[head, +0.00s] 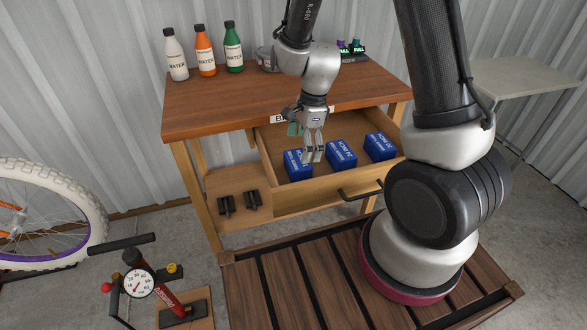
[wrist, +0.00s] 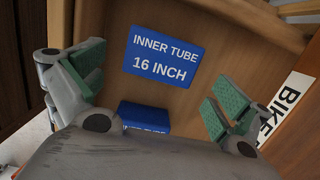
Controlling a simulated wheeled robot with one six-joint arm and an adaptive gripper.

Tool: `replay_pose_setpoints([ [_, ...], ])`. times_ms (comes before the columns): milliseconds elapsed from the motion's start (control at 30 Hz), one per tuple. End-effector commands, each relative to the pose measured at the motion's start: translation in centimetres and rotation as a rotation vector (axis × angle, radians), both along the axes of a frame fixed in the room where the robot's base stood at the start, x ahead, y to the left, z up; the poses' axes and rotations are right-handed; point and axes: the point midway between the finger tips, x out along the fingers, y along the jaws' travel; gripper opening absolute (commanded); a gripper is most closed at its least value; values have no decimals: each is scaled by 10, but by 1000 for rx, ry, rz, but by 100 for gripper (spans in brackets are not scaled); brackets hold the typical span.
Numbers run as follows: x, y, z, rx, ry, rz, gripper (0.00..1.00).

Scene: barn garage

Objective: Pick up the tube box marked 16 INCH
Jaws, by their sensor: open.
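The tube box marked 16 INCH (wrist: 163,55) lies flat in the drawer, blue with white print, ahead of my gripper in the wrist view. In the head view it appears to be the left blue box (head: 296,168), though its print is hard to read there. My gripper (head: 312,158) is at the right side of that box and partly covers it. The wrist view shows my gripper (wrist: 152,95) with green-padded fingers wide apart and nothing between them. A second blue box (wrist: 145,112) is partly hidden by my gripper body, its print mostly covered.
The open drawer (head: 345,192) also holds a middle blue box (head: 341,154) and a right blue box (head: 380,147). The workbench top (head: 240,100) carries several bottles and stands just behind my gripper. The drawer handle (head: 361,190) sticks out in front.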

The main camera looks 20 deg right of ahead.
Motion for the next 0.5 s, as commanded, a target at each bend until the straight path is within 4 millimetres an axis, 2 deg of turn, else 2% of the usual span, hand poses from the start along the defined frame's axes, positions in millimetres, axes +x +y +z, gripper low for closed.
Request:
replay_pose_setpoints([
  [267, 0, 5, -31, -1, 8, -18, 100],
  [500, 3, 13, -66, -1, 8, -16, 100],
])
